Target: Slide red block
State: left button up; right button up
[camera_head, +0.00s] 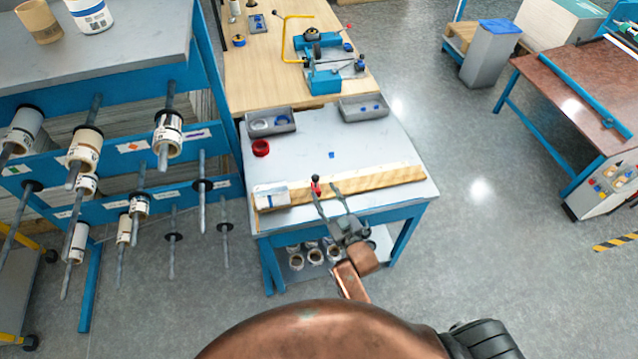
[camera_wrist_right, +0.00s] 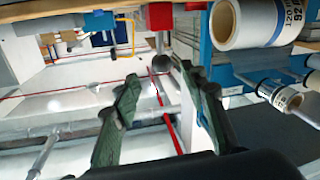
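A small red block (camera_head: 316,187) with a dark knob on top sits on a long wooden strip (camera_head: 385,181) on the grey worktable (camera_head: 330,150). My right gripper (camera_head: 324,190) is just in front of it with its two fingers spread. In the right wrist view the fingers (camera_wrist_right: 158,73) are apart, and a dark round knob (camera_wrist_right: 162,62) shows near the gap between their tips. A red-orange piece (camera_wrist_right: 160,17) shows beyond the knob. I cannot tell whether either finger touches the knob. My left gripper is not in view.
A rack with laminating rolls (camera_head: 84,145) stands left. Rolls sit under the table.

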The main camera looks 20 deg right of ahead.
jog(key=shift+s+d, duration=0.15)
jog(key=shift+s, duration=0.95)
jog(key=shift+s+d, duration=0.1)
jog(key=shift+s, duration=1)
jog(key=shift+c, duration=0.4)
